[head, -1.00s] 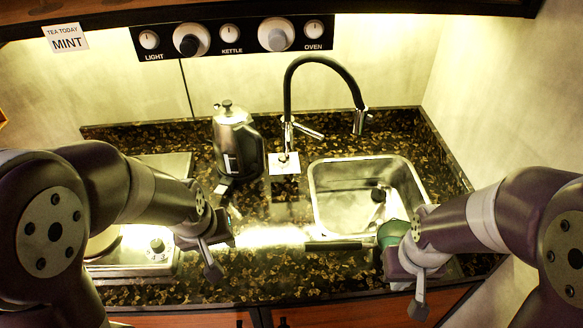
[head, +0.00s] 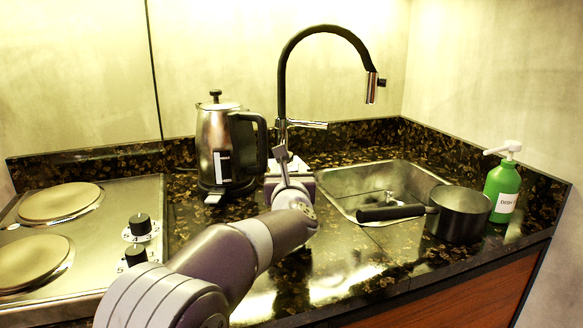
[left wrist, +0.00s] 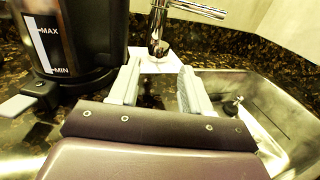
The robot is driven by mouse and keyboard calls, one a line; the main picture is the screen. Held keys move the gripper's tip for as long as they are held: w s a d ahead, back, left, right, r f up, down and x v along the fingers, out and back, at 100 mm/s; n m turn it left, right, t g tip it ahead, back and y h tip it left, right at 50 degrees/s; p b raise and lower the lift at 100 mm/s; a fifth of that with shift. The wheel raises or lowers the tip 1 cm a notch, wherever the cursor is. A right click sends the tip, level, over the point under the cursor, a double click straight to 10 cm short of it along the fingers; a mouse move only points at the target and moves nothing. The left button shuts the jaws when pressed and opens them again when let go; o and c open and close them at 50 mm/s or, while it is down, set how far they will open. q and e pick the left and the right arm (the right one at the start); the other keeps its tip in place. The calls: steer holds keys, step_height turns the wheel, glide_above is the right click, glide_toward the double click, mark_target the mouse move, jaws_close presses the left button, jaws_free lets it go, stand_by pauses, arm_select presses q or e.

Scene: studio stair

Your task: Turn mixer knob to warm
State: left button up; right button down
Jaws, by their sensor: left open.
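The mixer is a black gooseneck tap (head: 282,95) with a metal base behind the sink. Its knob, a metal lever (head: 306,124), sticks out to the right; the lever also shows at the top of the left wrist view (left wrist: 200,9). My left gripper (head: 288,163) is in front of the tap base and partly hides it. In the left wrist view the left gripper (left wrist: 160,80) is open and empty, with the tap base (left wrist: 158,45) beyond and between its fingers, apart from them. My right gripper is out of view.
A kettle (head: 213,150) stands close to the left of my gripper. The sink (head: 345,180) is to the right, with a black pot (head: 460,222) at its front right corner, its handle over the rim. A green dish soap bottle (head: 501,190) and a hob (head: 100,240) flank the counter.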

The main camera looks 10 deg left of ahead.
arm_select(q)
steer(key=p+x, duration=0.1)
steer(key=x, duration=0.8)
steer(key=c, duration=0.8)
steer(key=shift+o, duration=0.2)
steer(key=shift+p, duration=0.3)
